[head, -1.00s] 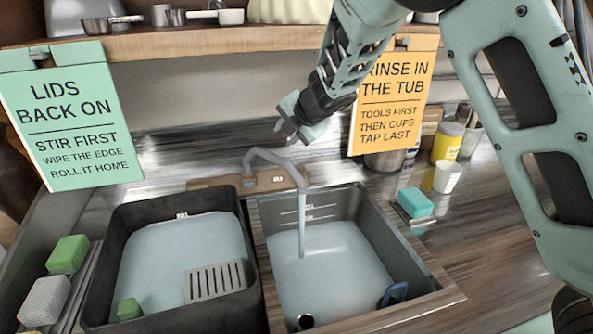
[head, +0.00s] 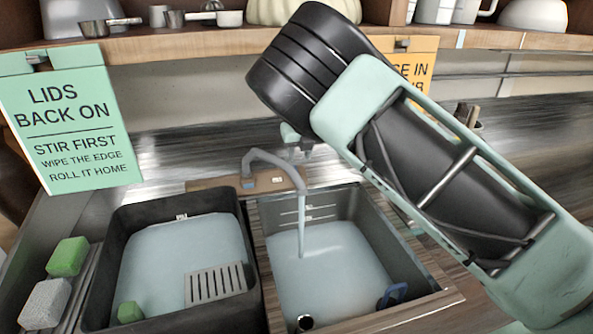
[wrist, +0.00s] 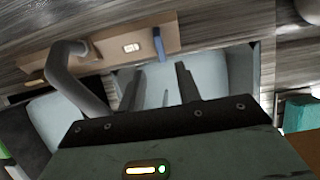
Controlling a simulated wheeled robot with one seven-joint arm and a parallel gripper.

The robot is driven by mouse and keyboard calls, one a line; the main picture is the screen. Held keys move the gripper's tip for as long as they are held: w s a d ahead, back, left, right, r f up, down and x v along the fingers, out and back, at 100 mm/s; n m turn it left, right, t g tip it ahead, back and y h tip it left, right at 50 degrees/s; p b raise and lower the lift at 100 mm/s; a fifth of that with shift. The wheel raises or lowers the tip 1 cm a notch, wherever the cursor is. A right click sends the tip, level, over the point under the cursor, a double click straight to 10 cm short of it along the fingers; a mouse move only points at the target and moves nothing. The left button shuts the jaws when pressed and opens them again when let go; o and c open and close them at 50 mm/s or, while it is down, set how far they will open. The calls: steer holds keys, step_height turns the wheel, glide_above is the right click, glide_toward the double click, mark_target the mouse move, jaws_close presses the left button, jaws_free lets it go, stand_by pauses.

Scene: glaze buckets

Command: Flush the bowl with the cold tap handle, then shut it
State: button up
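The grey tap spout (head: 272,160) stands on a wooden base behind the right sink bowl (head: 345,196). Water (head: 302,222) runs from it into the bowl, which holds pale water. In the wrist view the spout (wrist: 66,65) is at left, and a blue tap handle (wrist: 158,44) stands up on the base, right of a small pale label. My gripper (wrist: 160,68) is open and empty, its two dark fingers apart below the blue handle in that picture. I cannot tell whether either finger touches it. In the head view my arm hides most of the gripper.
A black tub (head: 117,255) with water, a grate and a green sponge stands left of the bowl. A shelf (head: 190,42) with cups runs above; a green sign (head: 68,125) hangs left.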

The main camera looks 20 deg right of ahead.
steer(key=p+x, duration=0.1)
steer(key=x, duration=0.8)
steer(key=shift+w+f+p, duration=0.15)
steer(key=shift+f+p, duration=0.15)
steer(key=shift+f, duration=0.05)
jaws_close()
